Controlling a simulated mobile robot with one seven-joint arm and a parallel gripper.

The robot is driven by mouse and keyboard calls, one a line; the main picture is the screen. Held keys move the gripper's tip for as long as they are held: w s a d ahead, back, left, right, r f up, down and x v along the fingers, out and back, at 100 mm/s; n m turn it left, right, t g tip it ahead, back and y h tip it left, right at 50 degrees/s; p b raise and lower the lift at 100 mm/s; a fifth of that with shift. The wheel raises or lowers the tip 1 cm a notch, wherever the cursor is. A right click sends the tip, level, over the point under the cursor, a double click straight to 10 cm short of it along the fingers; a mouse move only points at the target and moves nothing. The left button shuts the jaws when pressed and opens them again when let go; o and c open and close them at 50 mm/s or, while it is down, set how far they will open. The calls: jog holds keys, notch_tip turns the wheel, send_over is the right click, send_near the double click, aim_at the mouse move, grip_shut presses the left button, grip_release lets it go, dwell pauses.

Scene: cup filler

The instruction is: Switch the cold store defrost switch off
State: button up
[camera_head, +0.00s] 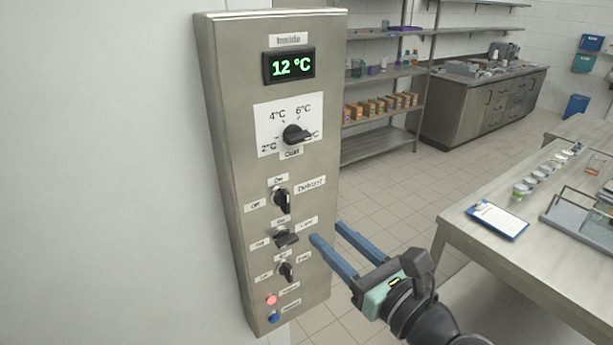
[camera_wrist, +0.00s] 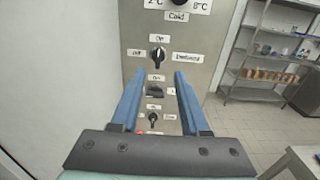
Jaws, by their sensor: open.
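The defrost switch (camera_head: 281,199) is a black rotary knob on the steel control panel (camera_head: 235,180), with "On" above it, "Off" to its left and a "Defrost" label to its right. Its grip looks about upright, towards "On". In the wrist view the defrost switch (camera_wrist: 157,54) is just beyond and between the fingertips. My gripper (camera_head: 325,232) is open and empty, with blue fingers pointing at the panel from the lower right. It looks apart from the knob and lower than it. The wrist view also shows my gripper (camera_wrist: 158,76).
Below the defrost switch are another black switch (camera_head: 286,238), a smaller knob (camera_head: 286,271), a red button (camera_head: 271,299) and a blue button (camera_head: 274,317). A temperature dial (camera_head: 296,135) and a 12 °C display (camera_head: 289,67) are above. A steel table (camera_head: 470,220) stands at right.

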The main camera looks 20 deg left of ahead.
aim_at(288, 197)
jog(key=p+x, duration=0.3)
jog(key=x, duration=1)
jog(key=shift+s, duration=0.15)
jog(key=shift+c, duration=0.3)
grip_shut()
